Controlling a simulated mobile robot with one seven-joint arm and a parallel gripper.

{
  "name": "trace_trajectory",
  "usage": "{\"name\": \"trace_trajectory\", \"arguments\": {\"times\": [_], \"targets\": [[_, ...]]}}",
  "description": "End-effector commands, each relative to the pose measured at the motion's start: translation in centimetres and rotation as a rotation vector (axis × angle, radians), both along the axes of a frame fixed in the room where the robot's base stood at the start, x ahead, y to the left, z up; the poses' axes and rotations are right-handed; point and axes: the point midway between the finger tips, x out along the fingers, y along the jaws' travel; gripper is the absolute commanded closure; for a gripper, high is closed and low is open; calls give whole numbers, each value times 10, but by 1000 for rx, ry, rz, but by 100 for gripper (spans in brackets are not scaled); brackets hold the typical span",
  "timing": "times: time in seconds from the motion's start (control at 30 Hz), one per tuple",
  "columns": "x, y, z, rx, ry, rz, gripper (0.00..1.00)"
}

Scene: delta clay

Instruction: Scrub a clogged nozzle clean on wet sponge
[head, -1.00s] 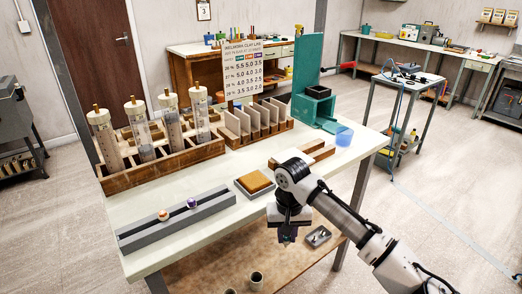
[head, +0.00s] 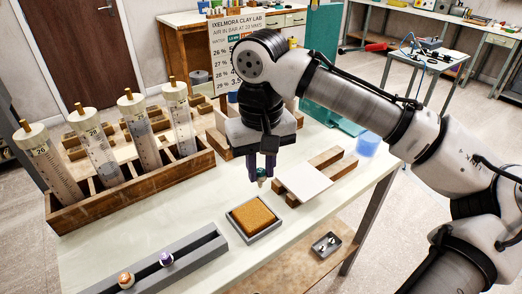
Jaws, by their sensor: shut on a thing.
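My gripper (head: 262,170) points down and is shut on a small nozzle (head: 261,182). Only the nozzle's pale tip shows clearly below the dark fingers; the rest is hidden. The orange-brown sponge (head: 254,215) lies in a grey tray (head: 268,232) on the bench. In the picture the nozzle is above the sponge's far edge and appears apart from it. Any clog on the tip is too small to make out. An orange nozzle (head: 126,279) and a purple nozzle (head: 166,258) sit in the long grey rack (head: 196,255) at lower left.
A white tile (head: 303,182) rests by wooden rails (head: 334,166) just right of my gripper. A wooden rack (head: 190,174) of tall cylinders and a lettered board (head: 236,60) stand behind. Bare bench lies around the sponge tray.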

Motion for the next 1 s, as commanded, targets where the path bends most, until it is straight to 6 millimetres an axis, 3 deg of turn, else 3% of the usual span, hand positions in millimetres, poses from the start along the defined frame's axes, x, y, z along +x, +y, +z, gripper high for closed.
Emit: {"name": "trace_trajectory", "arguments": {"times": [0.27,0.8,1.0], "targets": [[0,0,-11,-1,0,0,100],[0,0,-60,-2,-1,0,100],[0,0,-66,-1,-1,0,100]]}}
